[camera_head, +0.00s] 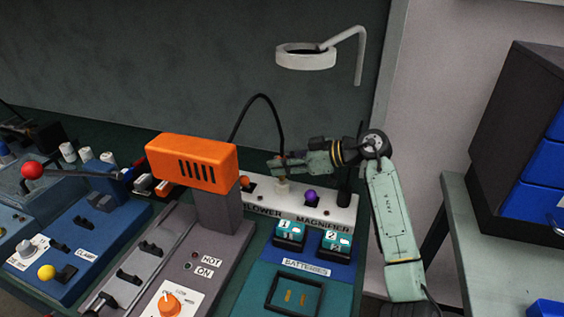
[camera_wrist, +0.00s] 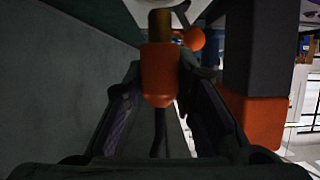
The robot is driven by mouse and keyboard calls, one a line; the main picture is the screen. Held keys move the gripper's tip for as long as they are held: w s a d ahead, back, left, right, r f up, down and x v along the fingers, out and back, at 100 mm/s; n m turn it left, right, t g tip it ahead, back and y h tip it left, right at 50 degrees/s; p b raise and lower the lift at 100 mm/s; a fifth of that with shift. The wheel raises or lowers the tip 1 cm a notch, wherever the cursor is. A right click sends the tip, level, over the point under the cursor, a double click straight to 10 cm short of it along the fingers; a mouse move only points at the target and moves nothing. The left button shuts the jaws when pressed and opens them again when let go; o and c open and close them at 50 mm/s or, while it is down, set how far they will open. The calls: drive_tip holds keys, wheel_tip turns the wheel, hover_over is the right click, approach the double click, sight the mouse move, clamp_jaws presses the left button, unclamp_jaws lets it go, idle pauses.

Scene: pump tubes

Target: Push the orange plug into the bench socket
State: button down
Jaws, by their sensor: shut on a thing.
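The orange plug (camera_wrist: 162,75) is between the two fingers of my gripper (camera_wrist: 160,115) in the wrist view. It has a brownish metal tip on its far end and a black cable trailing from its near end. In the head view my gripper (camera_head: 279,164) is above the white socket strip (camera_head: 335,214), which is labelled BLOWER and MAGNIFIER. The gripper is shut on the plug, and the fingers mostly hide the plug there. A short pale post (camera_head: 282,187) on the strip is just below the fingers. I cannot tell whether the plug touches the strip.
An orange blower (camera_head: 192,162) stands left of my gripper, and the black cable (camera_head: 262,98) arches near it. A small orange knob (camera_head: 244,181) and a purple knob (camera_head: 311,195) are on the strip. Battery blocks (camera_head: 290,233) sit in front. A ring-shaped magnifier (camera_head: 306,56) hangs above.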

sight(282, 157)
drive_tip(key=shift+f+b, duration=0.45)
drive_tip(key=shift+f, duration=1.45)
drive_tip(key=c, duration=1.2)
unclamp_jaws()
drive_tip(key=shift+c, duration=0.2)
wheel_tip(282, 157, up, 10)
drive_tip(key=shift+r, duration=0.1)
